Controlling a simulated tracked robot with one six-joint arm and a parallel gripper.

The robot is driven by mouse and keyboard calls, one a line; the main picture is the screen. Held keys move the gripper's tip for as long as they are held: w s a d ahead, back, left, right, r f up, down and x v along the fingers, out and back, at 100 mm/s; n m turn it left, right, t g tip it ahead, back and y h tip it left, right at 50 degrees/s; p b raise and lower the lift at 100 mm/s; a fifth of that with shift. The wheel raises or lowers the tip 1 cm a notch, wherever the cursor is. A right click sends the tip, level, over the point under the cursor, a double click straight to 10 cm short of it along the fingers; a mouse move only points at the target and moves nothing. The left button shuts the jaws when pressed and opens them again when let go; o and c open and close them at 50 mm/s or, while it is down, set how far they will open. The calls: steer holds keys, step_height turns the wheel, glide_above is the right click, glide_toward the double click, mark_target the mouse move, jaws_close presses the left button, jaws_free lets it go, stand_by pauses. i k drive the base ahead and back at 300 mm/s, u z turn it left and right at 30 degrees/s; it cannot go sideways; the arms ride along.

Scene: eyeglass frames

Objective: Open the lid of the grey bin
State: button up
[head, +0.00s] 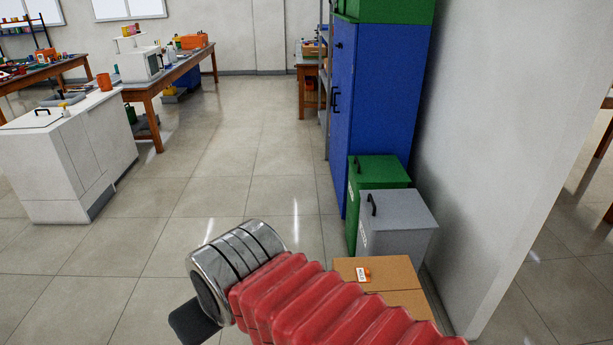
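The grey bin (398,240) stands on the floor at centre right, against the white wall. Its lid (399,207) is closed and has a black handle (373,204) at its left edge. My red bellows-covered arm with a metal wrist reaches in from the bottom. One dark part of my gripper (194,321) shows at the lower left of the wrist, pointing away from the bin. The rest of the gripper is hidden or out of frame, and nothing is seen held.
A green bin (377,172) stands just behind the grey bin, before a tall blue cabinet (370,100). A cardboard box (376,274) sits in front of the grey bin. A white cabinet (70,160) is at left. The tiled floor between is clear.

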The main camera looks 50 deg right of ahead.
mark_target(386, 209)
steer(key=z, duration=0.1)
steer(key=i, duration=0.9)
steer(key=z, duration=0.7)
steer(key=i, duration=0.75)
steer(key=z, duration=0.55)
steer(key=i, duration=0.7)
steer(key=z, duration=0.4)
steer(key=i, duration=1.5)
steer(key=z, duration=0.1)
